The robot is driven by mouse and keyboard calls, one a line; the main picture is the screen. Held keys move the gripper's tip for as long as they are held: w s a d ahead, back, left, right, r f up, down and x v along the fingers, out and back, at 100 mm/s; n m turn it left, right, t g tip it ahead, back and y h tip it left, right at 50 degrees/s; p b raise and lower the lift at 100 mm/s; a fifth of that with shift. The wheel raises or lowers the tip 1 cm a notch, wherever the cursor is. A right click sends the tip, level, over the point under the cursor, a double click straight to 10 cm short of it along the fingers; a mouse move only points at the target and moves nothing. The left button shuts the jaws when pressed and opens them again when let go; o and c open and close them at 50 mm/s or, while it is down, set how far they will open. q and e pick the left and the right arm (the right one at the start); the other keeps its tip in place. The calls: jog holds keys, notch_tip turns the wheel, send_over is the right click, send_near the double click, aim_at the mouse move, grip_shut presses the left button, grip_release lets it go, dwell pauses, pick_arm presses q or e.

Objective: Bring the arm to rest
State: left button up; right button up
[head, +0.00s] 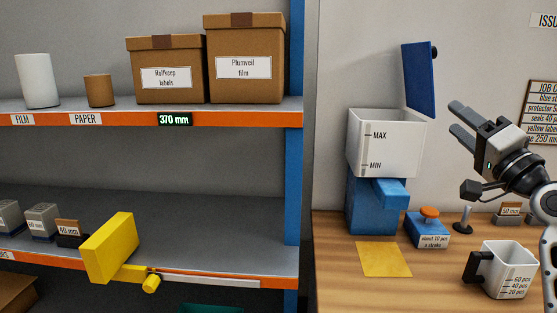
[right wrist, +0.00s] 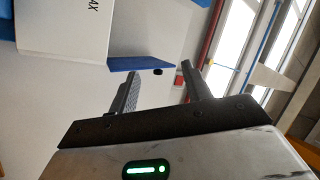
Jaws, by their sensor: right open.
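My right gripper (head: 460,122) is raised above the wooden bench at the right of the head view. Its two fingers are apart with nothing between them. The right wrist view shows the same open fingers (right wrist: 158,85) pointing toward a wall and windows. The white hopper (head: 384,143) marked MAX and MIN stands left of the gripper on a blue base, apart from it. Its blue lid (head: 419,79) stands open, and also shows in the right wrist view (right wrist: 140,63). My left gripper is not in view.
On the bench (head: 335,285) are a yellow sheet (head: 383,259), a blue pump block (head: 427,232) with an orange knob and a measuring jug (head: 511,268). A shelf rack (head: 200,117) with boxes (head: 246,60) stands left. A yellow tool (head: 110,248) sits at its lower shelf edge.

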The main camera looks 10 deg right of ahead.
jog(key=s+a+f+n+g, duration=0.25)
jog(key=a+f+g, duration=0.35)
jog(key=f, duration=0.7)
jog(key=s+a+f+n+g, duration=0.1)
jog(key=a+f+n+g, duration=0.25)
jog(key=a+f, duration=0.65)
jog(key=s+a+f+n+g+h, duration=0.25)
jog(key=s+f+g, duration=0.25)
jog(key=s+f, duration=0.65)
jog(key=s+a+f+n+g+h, duration=0.1)
jog(key=s+a+f+n+g, duration=0.25)
jog(key=s+f, duration=0.8)
pick_arm(q)
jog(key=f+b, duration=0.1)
jog(key=b, duration=0.2)
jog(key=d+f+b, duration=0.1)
jog(key=b, duration=0.2)
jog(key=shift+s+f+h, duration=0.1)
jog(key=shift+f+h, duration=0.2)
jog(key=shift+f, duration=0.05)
pick_arm(e)
jog(key=w+a+f+t+y, duration=0.4)
jog(key=a+f+t, duration=0.1)
jog(key=f+t, duration=0.1)
jog(key=shift+w+a+m+t, duration=0.2)
jog(key=shift+w+m+t, duration=0.1)
jog(key=shift+m, duration=0.1)
